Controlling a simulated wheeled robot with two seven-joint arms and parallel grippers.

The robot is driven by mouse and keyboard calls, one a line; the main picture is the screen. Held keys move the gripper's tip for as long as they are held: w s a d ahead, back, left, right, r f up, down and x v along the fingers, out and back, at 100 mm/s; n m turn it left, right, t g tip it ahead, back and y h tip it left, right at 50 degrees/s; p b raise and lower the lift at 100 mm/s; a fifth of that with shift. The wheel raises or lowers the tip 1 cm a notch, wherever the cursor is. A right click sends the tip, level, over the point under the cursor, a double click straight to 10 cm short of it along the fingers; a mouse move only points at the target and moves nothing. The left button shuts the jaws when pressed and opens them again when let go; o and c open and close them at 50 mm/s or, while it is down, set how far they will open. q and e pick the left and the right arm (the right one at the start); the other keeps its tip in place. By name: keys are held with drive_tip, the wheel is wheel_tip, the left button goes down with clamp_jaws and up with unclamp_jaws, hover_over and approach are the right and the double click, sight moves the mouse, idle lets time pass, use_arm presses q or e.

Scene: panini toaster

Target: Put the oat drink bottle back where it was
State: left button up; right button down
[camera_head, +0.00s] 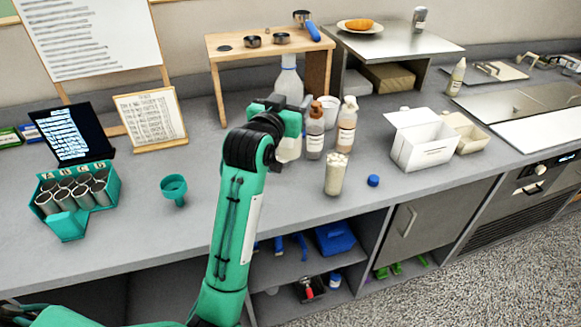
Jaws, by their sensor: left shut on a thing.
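My left gripper (288,108) is shut on a tall pale bottle (289,78), taken to be the oat drink bottle. The bottle is upright, in front of the wooden stand, with its neck above the gripper and its lower part showing below. The gripper and my arm hide its middle, and I cannot tell whether its base touches the counter. A blue cap (373,180) lies on the counter to the right. A glass with a pale, lumpy top (336,174) stands left of the cap. My right gripper is not in view.
Two pump bottles, one brown (315,130) and one pale (347,126), stand close right of the held bottle. A wooden stand (228,43) is behind. A white box (420,148) stands right; a teal cup rack (70,228) and funnel (174,188) stand left.

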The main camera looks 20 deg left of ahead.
sight(291, 141)
use_arm(q)
wheel_tip(291, 141, down, 11)
drive_tip(key=shift+p, duration=0.4)
wheel_tip(291, 141, down, 4)
drive_tip(key=shift+r, duration=0.1)
drive_tip(key=shift+f, duration=0.45)
drive_tip(key=o, duration=1.4)
drive_tip(key=shift+s+f, duration=0.1)
drive_tip(key=shift+f, duration=0.05)
drive_tip(key=shift+o, duration=0.2)
